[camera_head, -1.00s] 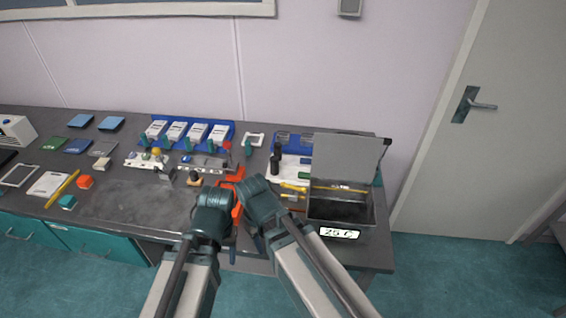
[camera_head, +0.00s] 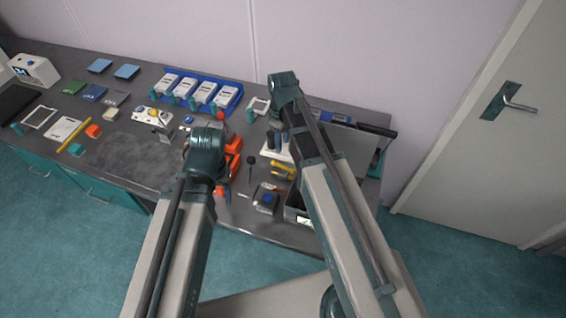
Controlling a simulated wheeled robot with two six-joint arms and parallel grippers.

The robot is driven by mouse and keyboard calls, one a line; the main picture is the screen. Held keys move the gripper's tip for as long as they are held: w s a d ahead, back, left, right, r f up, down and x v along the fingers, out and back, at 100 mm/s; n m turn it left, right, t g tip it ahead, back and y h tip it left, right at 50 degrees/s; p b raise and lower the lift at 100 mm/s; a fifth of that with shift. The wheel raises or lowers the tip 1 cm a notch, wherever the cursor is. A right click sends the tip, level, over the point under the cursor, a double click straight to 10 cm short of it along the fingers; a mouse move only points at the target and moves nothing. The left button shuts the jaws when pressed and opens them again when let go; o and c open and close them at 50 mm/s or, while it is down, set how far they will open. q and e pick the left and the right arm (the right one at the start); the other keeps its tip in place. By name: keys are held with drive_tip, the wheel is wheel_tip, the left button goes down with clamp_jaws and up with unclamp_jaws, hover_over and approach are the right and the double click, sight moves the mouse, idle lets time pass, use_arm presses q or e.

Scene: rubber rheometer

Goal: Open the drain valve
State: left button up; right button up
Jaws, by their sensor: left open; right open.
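I cannot make out a drain valve for sure. An open metal box (camera_head: 292,203) with a raised grey lid (camera_head: 350,145) stands at the right end of the bench, largely covered by my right arm. Yellow parts (camera_head: 283,168) show just left of it. A dark block with a blue spot on top (camera_head: 265,198) is at the bench's front edge, and I cannot tell what it is. My arms reach over the bench, the left one beside some orange-red parts (camera_head: 233,146). Both grippers are hidden under the arm links.
A blue rack of white packs (camera_head: 240,92) stands along the back. Cards, a yellow pencil-like stick (camera_head: 74,134) and small blocks lie on the left. The dark worktop (camera_head: 120,155) left of my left arm is clear. A door is at the right.

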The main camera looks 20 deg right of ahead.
sight(283, 166)
use_arm(q)
wheel_tip(283, 166, down, 14)
drive_tip(key=b, duration=1.3)
drive_tip(key=shift+b, duration=0.35)
use_arm(e)
wheel_tip(283, 166, down, 14)
drive_tip(key=shift+r, duration=0.1)
use_arm(q)
drive_tip(key=shift+r, duration=0.1)
use_arm(e)
drive_tip(key=shift+c, duration=0.3)
clamp_jaws()
